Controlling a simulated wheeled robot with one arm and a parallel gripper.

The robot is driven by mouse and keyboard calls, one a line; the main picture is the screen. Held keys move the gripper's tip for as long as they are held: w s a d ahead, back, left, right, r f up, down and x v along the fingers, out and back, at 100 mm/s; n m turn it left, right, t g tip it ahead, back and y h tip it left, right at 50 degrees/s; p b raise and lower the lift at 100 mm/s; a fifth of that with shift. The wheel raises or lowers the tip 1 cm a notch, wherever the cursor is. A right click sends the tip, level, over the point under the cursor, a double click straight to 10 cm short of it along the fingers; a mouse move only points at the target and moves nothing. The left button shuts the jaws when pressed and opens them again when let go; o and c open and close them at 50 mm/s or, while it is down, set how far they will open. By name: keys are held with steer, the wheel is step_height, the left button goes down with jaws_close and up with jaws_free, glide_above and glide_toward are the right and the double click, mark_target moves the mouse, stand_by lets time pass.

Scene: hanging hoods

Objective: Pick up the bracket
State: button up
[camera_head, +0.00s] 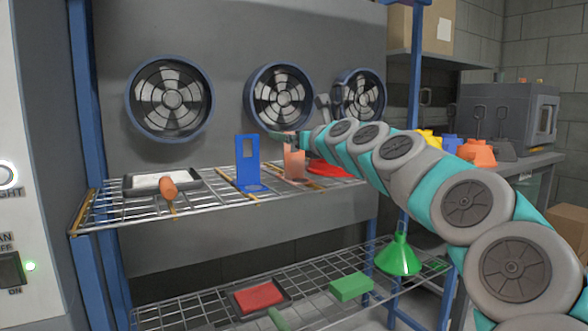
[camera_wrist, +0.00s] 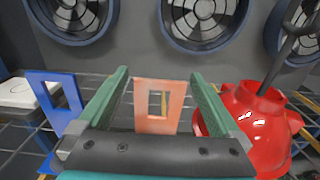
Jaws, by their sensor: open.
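A salmon-orange bracket (camera_head: 294,163) with a rectangular window stands upright on the upper wire shelf. In the wrist view the orange bracket (camera_wrist: 158,104) shows between the two green fingers of my gripper (camera_wrist: 160,73), with a gap on each side. A similar blue bracket (camera_head: 248,164) stands to its left, and it also shows at the left of the wrist view (camera_wrist: 57,100). My gripper (camera_head: 287,138) is open and empty, near the top of the orange bracket. My gripper's base hides the orange bracket's foot in the wrist view.
A red flared item (camera_wrist: 262,118) stands close to my right finger. A tray (camera_head: 194,182) and an orange-brown cylinder (camera_head: 168,188) lie at the shelf's left. Fans (camera_head: 170,98) line the back wall. A green funnel (camera_head: 398,257) is at the lower shelf.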

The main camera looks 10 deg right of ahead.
steer(key=x, duration=0.2)
steer(key=shift+w+a, duration=0.1)
steer(key=shift+w, duration=0.2)
steer(key=shift+c, duration=0.4)
jaws_close()
stand_by(0.4)
